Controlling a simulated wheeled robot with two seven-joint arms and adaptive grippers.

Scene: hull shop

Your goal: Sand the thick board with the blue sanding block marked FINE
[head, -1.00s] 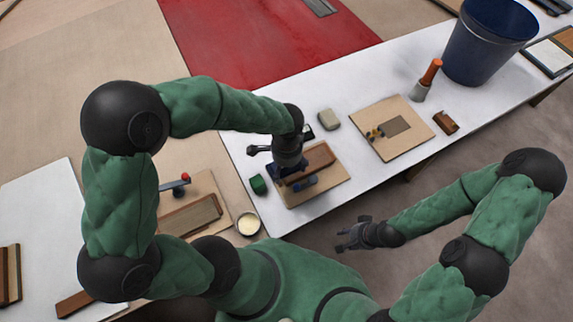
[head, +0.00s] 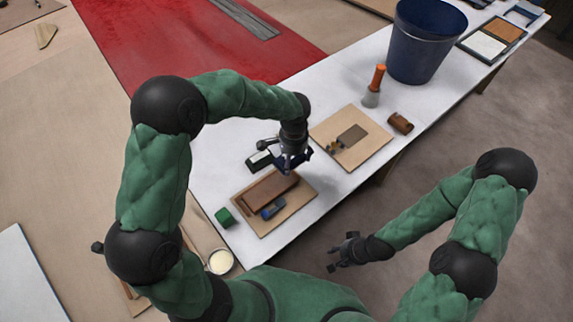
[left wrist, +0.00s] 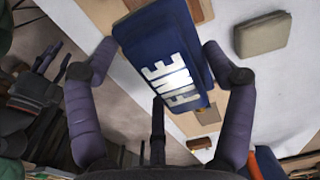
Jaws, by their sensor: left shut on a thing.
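The blue sanding block (left wrist: 165,62) shows the white word FINE in the left wrist view, between the fingers of my left gripper (left wrist: 160,75). In the head view my left gripper (head: 291,164) is shut on it, with its dark blue edge beside the fingers. The thick board (head: 271,189), reddish brown, lies on a pale wooden base panel (head: 296,207) on the white table. The gripper is at the far right side of this board and seems raised above the table. My right gripper (head: 343,252) is open and empty, off the table's front side.
A small blue item (head: 272,209) lies by the board, and a green block (head: 224,217) left of it. A dark and white block (head: 260,160) lies behind. To the right are another panel (head: 366,147), an orange-handled tool (head: 374,88), a brown roll (head: 400,122) and a blue bin (head: 424,45).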

